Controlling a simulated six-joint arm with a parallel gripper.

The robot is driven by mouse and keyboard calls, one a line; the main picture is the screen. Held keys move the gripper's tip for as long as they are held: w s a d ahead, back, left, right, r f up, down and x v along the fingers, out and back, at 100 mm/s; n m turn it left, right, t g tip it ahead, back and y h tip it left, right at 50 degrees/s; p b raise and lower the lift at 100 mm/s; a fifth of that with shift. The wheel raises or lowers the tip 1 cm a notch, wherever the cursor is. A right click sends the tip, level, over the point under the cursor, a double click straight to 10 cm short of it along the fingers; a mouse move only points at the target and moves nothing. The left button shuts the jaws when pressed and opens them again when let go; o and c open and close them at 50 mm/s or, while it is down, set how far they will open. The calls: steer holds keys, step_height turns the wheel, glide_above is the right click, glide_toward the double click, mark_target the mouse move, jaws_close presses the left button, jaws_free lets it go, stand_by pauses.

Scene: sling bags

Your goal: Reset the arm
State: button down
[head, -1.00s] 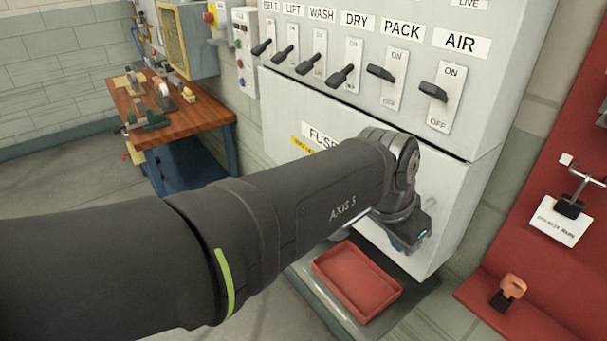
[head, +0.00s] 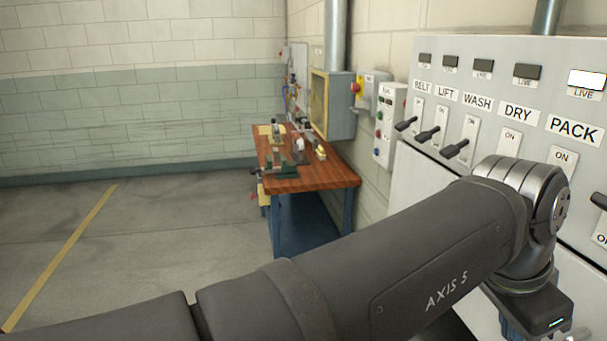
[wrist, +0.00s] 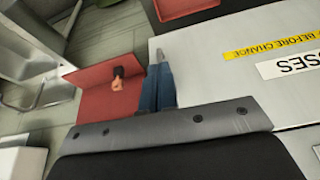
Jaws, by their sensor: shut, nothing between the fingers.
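My gripper (wrist: 158,70) shows in the wrist view as two blue fingers shut together with nothing between them. The fingers show in front of the pale cabinet's edge and a red board (wrist: 92,98); I see no contact. In the head view my arm reaches from the bottom to the right, in front of the switch cabinet (head: 405,185). The wrist hangs at the lower right, and the fingertips are hidden or cut off there. The BELT (head: 406,124), LIFT (head: 427,134) and WASH (head: 454,149) levers show; the DRY lever is hidden behind my arm.
A wooden workbench (head: 325,178) with tools stands left of the cabinet. A control box (head: 384,130) hangs on the wall. Open floor (head: 130,250) lies left. The wrist view shows an orange-handled item (wrist: 118,82) on the red board and a red tray (wrist: 182,8) at the top.

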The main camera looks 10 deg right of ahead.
steer(key=s+d+f, duration=0.1)
steer(key=d+f, duration=0.6)
steer(key=f, duration=0.2)
steer(key=shift+s+d+f, duration=0.15)
steer(key=shift+s+d, duration=0.05)
steer(key=shift+d, duration=0.05)
